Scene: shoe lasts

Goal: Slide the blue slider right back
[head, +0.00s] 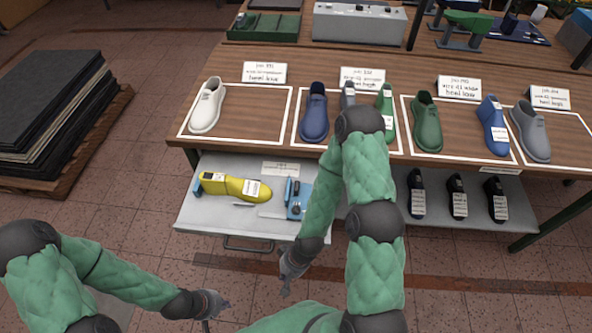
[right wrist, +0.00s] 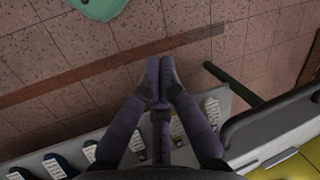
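A blue device (head: 308,189) with dark and grey parts sits at the right of the open grey drawer (head: 200,220), partly behind my right arm. I cannot tell which part of it is the slider. A yellow shoe last (head: 228,187) with white labels lies left of it, with a small blue piece (head: 197,185) at its left end. My right gripper (head: 287,280) hangs in front of the drawer, apart from the device. In the right wrist view its fingertips (right wrist: 159,75) meet with nothing visible between them. My left gripper (head: 220,307) is lower left, in front of the drawer; its fingers are too small to judge.
The wooden table (head: 330,60) above bears shoes, lasts and cards in white outlined areas. Several dark labelled lasts (head: 457,197) stand on the shelf at right. The drawer handle (head: 248,245) faces me. A pallet with dark sheets (head: 50,100) is at left; the floor between is clear.

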